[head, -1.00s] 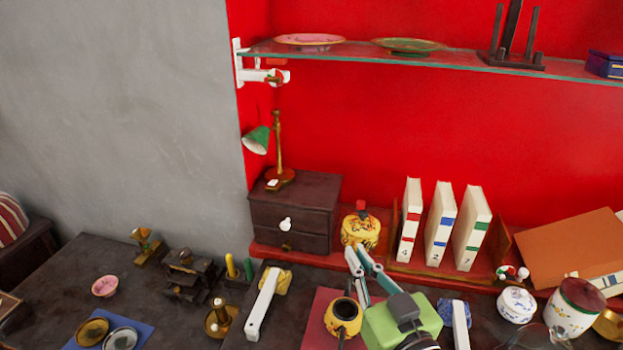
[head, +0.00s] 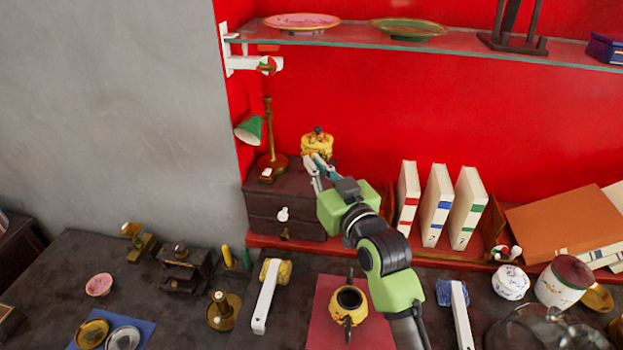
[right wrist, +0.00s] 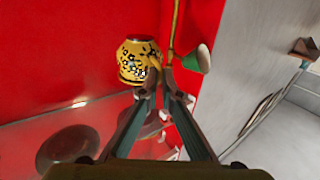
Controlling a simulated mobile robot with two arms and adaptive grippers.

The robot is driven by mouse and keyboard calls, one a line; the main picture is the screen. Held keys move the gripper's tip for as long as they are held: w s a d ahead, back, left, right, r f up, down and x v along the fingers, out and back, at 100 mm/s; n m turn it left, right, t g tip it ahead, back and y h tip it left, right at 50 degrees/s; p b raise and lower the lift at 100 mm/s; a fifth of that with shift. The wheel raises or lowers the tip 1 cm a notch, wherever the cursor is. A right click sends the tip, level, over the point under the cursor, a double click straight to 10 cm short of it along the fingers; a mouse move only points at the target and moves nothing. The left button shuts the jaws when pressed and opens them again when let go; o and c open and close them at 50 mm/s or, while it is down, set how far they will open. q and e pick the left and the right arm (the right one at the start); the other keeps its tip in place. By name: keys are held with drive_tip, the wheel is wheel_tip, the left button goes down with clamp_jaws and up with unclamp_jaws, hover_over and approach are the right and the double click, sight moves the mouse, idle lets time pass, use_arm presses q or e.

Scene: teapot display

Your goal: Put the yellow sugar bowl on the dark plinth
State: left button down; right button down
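The yellow sugar bowl (head: 317,146), with dark patterning, is in the air above the dark chest of drawers (head: 287,232). It also shows in the right wrist view (right wrist: 137,65), which looks upside down. My right gripper (head: 315,166) has its fingertips closed together at the bowl's side, apparently on its handle; the contact is partly hidden. The chest is a dark block with a lamp on its top. I cannot tell for certain whether it is the plinth. My left gripper is not in view.
A brass lamp (head: 269,130) with a green shade stands left of the bowl. The glass shelf (head: 400,48) with plates is above. Upright books (head: 437,205) stand to the right. A yellow teapot (head: 348,302) sits on a red mat below.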

drive_tip(key=w+f, duration=0.1)
drive_tip(key=f, duration=0.1)
drive_tip(key=w+f, duration=0.3)
drive_tip(key=w, duration=0.1)
drive_tip(key=shift+w+a+f+p, duration=0.1)
drive_tip(key=shift+a+f+p, duration=0.25)
drive_tip(key=shift+f, duration=0.05)
wheel_tip(320, 180, down, 3)
drive_tip(key=shift+f+p, duration=0.15)
drive_tip(key=shift+p, duration=0.45)
drive_tip(key=shift+f, duration=0.1)
drive_tip(key=c, duration=2.6)
unclamp_jaws()
drive_tip(key=shift+f, duration=0.1)
drive_tip(key=o, duration=0.3)
